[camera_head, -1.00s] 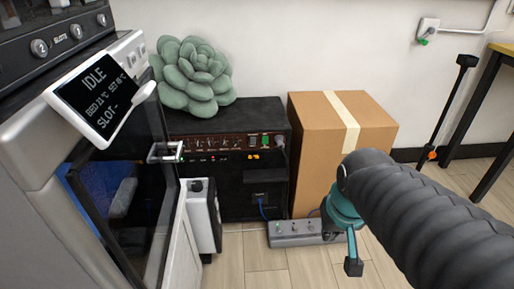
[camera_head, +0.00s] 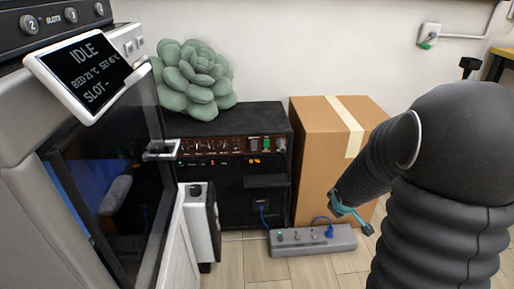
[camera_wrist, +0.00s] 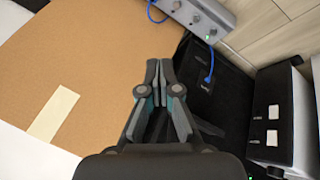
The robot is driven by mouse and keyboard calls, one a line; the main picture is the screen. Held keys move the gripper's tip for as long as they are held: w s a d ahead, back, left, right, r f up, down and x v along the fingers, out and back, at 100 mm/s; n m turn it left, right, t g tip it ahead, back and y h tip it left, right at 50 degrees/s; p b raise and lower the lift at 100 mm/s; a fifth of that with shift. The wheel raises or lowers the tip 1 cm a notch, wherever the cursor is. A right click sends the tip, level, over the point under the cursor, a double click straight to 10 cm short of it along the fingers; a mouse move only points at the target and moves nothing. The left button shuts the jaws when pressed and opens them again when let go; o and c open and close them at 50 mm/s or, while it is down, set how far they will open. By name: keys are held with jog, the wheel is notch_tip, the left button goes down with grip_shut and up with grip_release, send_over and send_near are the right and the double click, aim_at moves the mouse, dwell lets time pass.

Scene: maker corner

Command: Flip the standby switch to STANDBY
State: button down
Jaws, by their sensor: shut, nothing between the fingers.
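The black amplifier (camera_head: 230,205) stands on the floor against the wall, and its control panel (camera_head: 210,147) faces me with knobs and small lights. The switches cannot be made out there.
A cardboard box (camera_head: 320,150) stands right of the amplifier. A power strip (camera_head: 325,243) with a blue cable lies before them. A white case (camera_head: 197,225) and a machine with a screen (camera_head: 85,65) stand left. A green succulent-shaped object (camera_head: 193,85) sits on the amplifier.

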jog(key=w+a+f+n+t+y+b, duration=0.1)
jog(key=w+a+f+n+t+y, duration=0.15)
jog(key=w+n, duration=0.3)
jog(key=w+a+f+n+t+y, duration=0.2)
jog(key=w+a+n+t+y, duration=0.15)
jog(key=w+n, duration=0.2)
jog(key=a+r+n+t+y, duration=0.1)
jog(key=a+r+n+y, duration=0.8)
jog(key=r, duration=0.4)
jog(key=shift+s+a+n+t+y, duration=0.2)
jog(key=shift+n+t+y, duration=0.1)
jog(key=shift+n, duration=0.6)
jog(key=shift+w, duration=0.1)
send_near(254, 144)
jog(key=w+a+r, duration=0.1)
jog(key=w+a, duration=0.2)
jog(key=a, duration=0.3)
jog(key=shift+w+d, duration=0.15)
jog(key=shift+w, duration=0.45)
